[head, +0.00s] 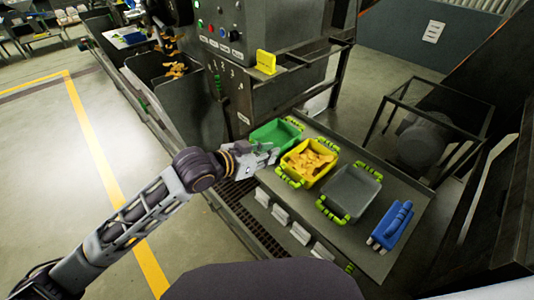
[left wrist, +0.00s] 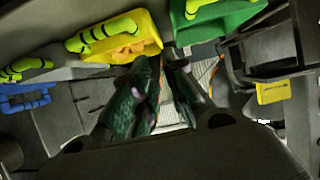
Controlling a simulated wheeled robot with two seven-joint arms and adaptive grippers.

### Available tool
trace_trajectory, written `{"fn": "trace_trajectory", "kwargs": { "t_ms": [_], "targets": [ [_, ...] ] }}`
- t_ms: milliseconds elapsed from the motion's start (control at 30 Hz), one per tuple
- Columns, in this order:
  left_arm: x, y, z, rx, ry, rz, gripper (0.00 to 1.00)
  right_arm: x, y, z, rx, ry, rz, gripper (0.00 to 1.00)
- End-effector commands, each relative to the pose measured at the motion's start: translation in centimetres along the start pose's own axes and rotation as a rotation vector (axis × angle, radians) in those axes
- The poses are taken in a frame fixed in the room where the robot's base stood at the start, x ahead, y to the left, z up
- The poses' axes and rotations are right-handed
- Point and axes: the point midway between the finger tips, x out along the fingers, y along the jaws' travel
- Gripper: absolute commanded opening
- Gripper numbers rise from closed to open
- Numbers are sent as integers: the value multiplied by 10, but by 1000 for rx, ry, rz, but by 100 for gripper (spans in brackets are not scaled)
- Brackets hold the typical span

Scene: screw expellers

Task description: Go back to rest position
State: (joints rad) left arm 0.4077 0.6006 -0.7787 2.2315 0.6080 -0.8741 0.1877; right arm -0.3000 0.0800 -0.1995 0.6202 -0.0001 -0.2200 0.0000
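My left gripper (head: 272,153) is at the end of my outstretched left arm, beside the green bin (head: 268,136) at the table's left edge. In the left wrist view the two dark fingers (left wrist: 163,65) stand apart with a narrow gap, and nothing shows between them but background. The green bin (left wrist: 225,14) and the yellow bin (left wrist: 148,28) show beyond the fingertips there. Whether the gripper touches the green bin cannot be told. My right gripper is not in view.
On the table (head: 408,243) stand the yellow bin (head: 318,178) with orange-brown pieces, a grey bin (head: 350,195) and a blue item (head: 392,227). A machine with a control panel (head: 222,35) stands behind. Open floor (head: 75,165) lies left, with a yellow line.

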Motion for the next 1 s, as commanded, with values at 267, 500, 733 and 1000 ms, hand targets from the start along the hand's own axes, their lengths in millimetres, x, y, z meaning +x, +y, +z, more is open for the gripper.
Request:
{"fn": "trace_trajectory", "kwargs": {
  "t_ms": [267, 500, 733, 1000],
  "targets": [
    [0, 0, 0, 0, 1, 0, 14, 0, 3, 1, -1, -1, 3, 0],
    [0, 0, 1, -2, -2, -2, 14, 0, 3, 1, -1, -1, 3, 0],
    [-3, 1, 10, -21, -19, -23, 14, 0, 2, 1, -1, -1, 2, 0],
    [-12, -4, 34, -69, -69, -81, 14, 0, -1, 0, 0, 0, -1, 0]
  ]
}}
